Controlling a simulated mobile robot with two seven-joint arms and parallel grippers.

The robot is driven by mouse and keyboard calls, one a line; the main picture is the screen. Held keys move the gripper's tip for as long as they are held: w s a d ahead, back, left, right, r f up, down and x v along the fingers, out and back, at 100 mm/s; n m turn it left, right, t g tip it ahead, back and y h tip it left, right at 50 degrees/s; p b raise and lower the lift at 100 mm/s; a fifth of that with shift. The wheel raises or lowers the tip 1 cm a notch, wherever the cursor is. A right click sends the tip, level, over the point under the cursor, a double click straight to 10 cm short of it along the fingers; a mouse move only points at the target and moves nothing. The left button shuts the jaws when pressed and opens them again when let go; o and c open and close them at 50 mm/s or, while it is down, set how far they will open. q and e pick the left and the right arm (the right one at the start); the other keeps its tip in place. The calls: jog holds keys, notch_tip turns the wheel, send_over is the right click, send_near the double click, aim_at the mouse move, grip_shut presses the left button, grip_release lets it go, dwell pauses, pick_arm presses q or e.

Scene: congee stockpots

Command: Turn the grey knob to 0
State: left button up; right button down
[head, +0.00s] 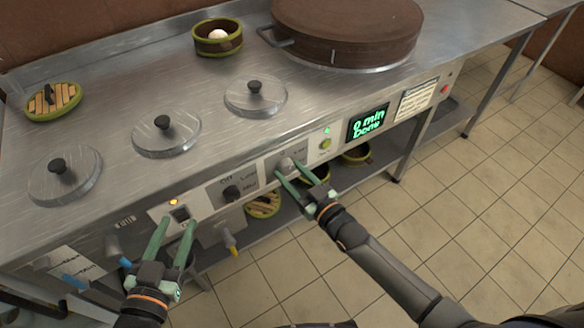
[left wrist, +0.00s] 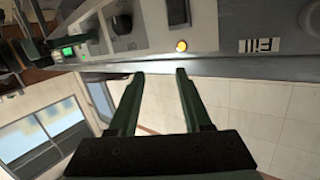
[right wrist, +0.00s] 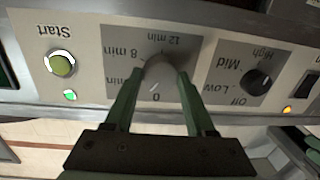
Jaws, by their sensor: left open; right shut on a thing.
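The grey knob (head: 287,163) sits on the front panel of the steel counter. My right gripper (head: 289,173) is shut on it. In the right wrist view the knob (right wrist: 158,76) is between the fingertips, its dial marked 0, 8 min and 12 min. A pale mark on its face points roughly toward the 0, though the fingers hide part of the knob. The green display (head: 368,122) reads "0 min Done". My left gripper (head: 175,222) is open and empty in front of the panel, near a dark rocker switch (head: 181,213).
A black knob (head: 231,192) marked Off, Low, Mid and High sits left of the grey one. A Start button (right wrist: 62,64) with a lit green lamp (right wrist: 70,96) is on its other side. Lidded pots (head: 165,134) and a large brown lid (head: 345,30) are on the counter.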

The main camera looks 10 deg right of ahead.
jog(key=n+p, duration=0.2)
jog(key=n, duration=0.2)
jog(key=shift+r+n, duration=0.1)
jog(key=shift+n, duration=0.2)
pick_arm(q)
jog(key=s+f+g, duration=0.3)
jog(key=f, duration=0.3)
jog(key=s+f+n+g+y, duration=0.1)
jog(key=s+f+g, duration=0.2)
jog(key=f, duration=0.3)
jog(key=shift+s+d+f+n+g, duration=0.15)
jog(key=shift+s+f+n+g, duration=0.2)
jog(key=shift+s, duration=0.4)
pick_arm(e)
jog(key=shift+n, duration=0.6)
jog(key=shift+h, duration=0.4)
jog(key=shift+c, duration=1.2)
grip_release()
pick_arm(q)
jog(key=shift+p, duration=0.3)
pick_arm(e)
jog(key=shift+s, duration=0.1)
